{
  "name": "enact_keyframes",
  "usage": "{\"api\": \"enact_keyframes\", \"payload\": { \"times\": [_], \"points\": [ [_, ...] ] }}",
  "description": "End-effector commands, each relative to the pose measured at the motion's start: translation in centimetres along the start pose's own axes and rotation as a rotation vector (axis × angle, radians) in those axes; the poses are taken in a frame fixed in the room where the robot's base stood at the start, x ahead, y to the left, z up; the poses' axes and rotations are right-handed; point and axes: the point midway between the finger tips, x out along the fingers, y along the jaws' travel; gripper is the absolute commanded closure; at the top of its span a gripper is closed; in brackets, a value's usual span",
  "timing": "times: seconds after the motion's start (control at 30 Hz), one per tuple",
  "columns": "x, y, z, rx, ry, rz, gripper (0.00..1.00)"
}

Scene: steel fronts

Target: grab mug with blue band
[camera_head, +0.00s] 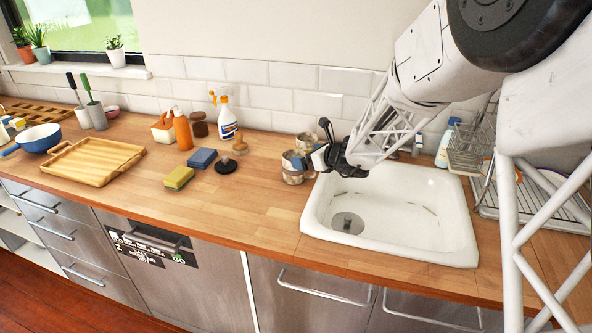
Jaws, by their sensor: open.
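Two mugs stand on the wooden counter at the left rear corner of the sink. The front mug (291,174) is patterned in grey and brown, with a patch of blue near its upper right side. I cannot tell whether that blue is a full band. The rear mug (305,140) is greyish and partly hidden behind the front one and my gripper. My gripper (317,146) is open, just right of and slightly above the front mug, with its fingers pointing left. I cannot tell whether a finger touches either mug.
The white sink (400,213) lies below and right of my gripper. A dish rack (515,205) is at the right. A dark round item (226,167), sponges (179,178) and a spray bottle (227,124) stand left of the mugs. The counter in front is clear.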

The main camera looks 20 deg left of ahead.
Motion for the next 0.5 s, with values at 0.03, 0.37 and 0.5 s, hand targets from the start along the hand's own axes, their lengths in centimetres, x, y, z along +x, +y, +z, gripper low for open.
{"api": "enact_keyframes", "payload": {
  "times": [0.03,0.37,0.5],
  "points": [
    [0.0,0.0,0.0,0.000,0.000,0.000,0.00],
    [0.6,0.0,-0.1,0.001,0.001,0.000,0.00],
    [1.7,0.0,-0.2,0.002,0.001,0.000,0.00]
  ]
}}
